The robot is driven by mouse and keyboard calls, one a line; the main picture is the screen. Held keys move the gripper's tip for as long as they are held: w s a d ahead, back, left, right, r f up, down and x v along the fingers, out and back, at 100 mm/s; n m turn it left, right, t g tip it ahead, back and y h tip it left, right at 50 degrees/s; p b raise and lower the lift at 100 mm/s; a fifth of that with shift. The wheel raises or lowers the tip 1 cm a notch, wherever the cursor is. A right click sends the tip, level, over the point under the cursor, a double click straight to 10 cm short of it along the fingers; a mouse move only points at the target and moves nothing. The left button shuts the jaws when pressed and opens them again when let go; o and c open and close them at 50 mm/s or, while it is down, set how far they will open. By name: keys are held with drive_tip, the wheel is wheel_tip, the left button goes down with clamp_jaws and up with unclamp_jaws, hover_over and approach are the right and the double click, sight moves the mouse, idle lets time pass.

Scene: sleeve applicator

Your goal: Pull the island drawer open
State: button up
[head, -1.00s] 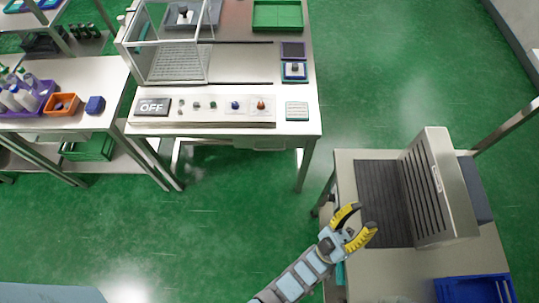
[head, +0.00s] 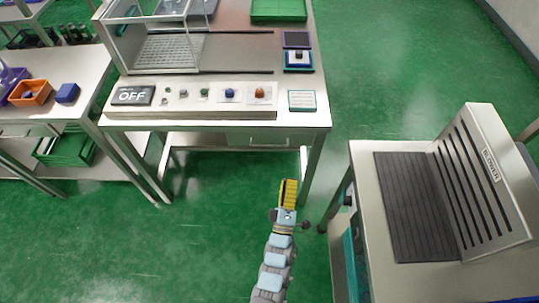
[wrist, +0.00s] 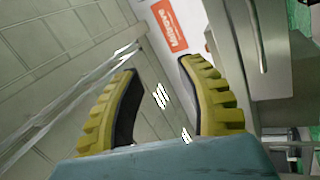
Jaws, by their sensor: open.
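The island drawer (head: 249,139) is a metal front under the worktop of the island table, with a thin bar handle (head: 268,144). It looks closed. In the wrist view a pale front with a bar handle (wrist: 262,42) shows at upper right; it appears to be this drawer, turned sideways. My gripper (head: 289,183) is below and in front of the drawer in the head view, seen edge-on. In the wrist view my gripper (wrist: 158,63) has its two yellow ribbed fingers apart, with nothing between them. The handle lies to the right of the fingers, apart from them.
The island table (head: 222,122) carries a control panel (head: 190,98) with a row of knobs and an OFF display. A blower bench (head: 365,220) stands at right. A side bench (head: 75,98) stands at left. An orange label (wrist: 170,27) shows in the wrist view.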

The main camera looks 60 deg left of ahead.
drive_tip(key=s+a+f+n+g+b, duration=0.2)
drive_tip(key=a+f, duration=0.1)
drive_tip(key=f, duration=0.3)
drive_tip(key=s+a+f+n+g+b, duration=0.2)
drive_tip(key=f+b, duration=0.1)
drive_tip(key=f, duration=0.3)
drive_tip(key=b, duration=0.3)
approach(269, 146)
drive_tip(key=x, duration=1)
drive_tip(key=shift+w+a+f, duration=0.15)
drive_tip(key=shift+f, duration=0.1)
clamp_jaws()
